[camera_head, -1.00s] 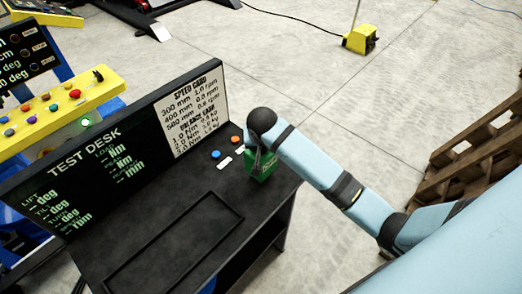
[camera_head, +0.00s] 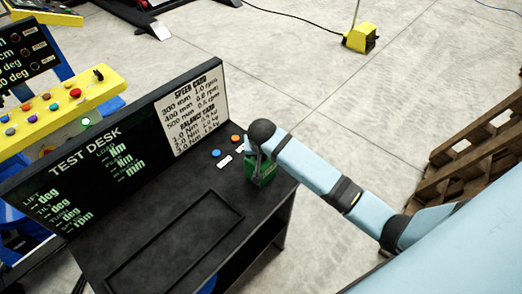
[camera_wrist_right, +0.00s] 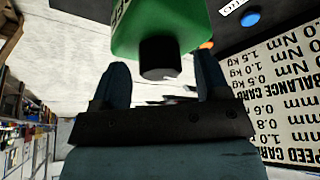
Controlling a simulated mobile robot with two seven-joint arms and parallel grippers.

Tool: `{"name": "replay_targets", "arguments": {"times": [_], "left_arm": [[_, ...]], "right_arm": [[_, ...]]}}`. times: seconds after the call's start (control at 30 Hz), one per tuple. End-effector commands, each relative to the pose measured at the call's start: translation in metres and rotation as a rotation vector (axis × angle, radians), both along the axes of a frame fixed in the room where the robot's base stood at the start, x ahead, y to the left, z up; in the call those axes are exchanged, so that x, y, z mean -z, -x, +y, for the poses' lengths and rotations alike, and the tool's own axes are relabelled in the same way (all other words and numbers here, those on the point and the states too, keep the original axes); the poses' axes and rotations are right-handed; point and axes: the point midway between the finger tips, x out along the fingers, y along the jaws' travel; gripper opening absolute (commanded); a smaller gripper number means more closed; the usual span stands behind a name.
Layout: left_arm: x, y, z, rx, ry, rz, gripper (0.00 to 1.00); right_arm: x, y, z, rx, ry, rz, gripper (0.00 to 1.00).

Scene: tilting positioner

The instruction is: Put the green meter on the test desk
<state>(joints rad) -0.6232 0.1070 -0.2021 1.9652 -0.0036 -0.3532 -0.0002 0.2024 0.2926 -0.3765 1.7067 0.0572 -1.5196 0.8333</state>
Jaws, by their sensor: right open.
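The green meter (camera_head: 264,174) stands at the right end of the black test desk (camera_head: 228,192), near its edge, just right of the blue and orange buttons. My right gripper (camera_head: 256,160) is at the meter, partly hidden by my wrist in the head view. In the right wrist view the gripper (camera_wrist_right: 163,72) is open. The meter's green body (camera_wrist_right: 155,25) lies just beyond the fingertips, and its black knob (camera_wrist_right: 160,57) is between them with gaps on both sides. My left gripper is not in view.
The desk's upright screen (camera_head: 120,150) stands behind the meter. A blue button (camera_head: 215,153) and an orange button (camera_head: 236,138) are close by. A long outlined recess (camera_head: 175,240) on the desk top is empty. Wooden pallets (camera_head: 470,160) stand at the right.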

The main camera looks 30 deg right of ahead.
Motion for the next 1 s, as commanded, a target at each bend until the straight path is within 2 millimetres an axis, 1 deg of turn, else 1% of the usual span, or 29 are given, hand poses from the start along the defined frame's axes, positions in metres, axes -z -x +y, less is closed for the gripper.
{"name": "replay_targets", "arguments": {"times": [0.17,0.27,0.5,0.6,0.73,0.8,0.87,0.97,1.0], "left_arm": [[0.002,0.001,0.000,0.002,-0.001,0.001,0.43],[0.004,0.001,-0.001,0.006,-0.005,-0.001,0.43],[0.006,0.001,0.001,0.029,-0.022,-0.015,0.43],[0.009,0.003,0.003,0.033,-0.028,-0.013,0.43],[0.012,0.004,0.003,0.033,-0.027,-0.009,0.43],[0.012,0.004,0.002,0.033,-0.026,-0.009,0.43],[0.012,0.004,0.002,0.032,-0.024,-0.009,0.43],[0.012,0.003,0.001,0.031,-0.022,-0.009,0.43],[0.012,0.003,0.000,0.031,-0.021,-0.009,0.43]], "right_arm": [[-0.008,0.002,0.002,-0.001,-0.001,-0.003,0.69],[-0.022,0.007,0.004,-0.001,-0.002,-0.003,0.69],[-0.071,0.025,0.013,-0.002,-0.003,-0.005,0.69],[-0.088,0.032,0.016,-0.002,-0.002,-0.003,0.69],[-0.105,0.037,0.019,0.000,-0.001,-0.004,0.69],[-0.110,0.040,0.019,0.000,0.000,-0.002,0.69],[-0.109,0.042,0.021,-0.009,-0.002,-0.002,0.69],[-0.091,0.048,0.025,-0.058,-0.016,-0.019,0.69],[-0.079,0.052,0.029,-0.093,-0.025,-0.032,0.69]]}}
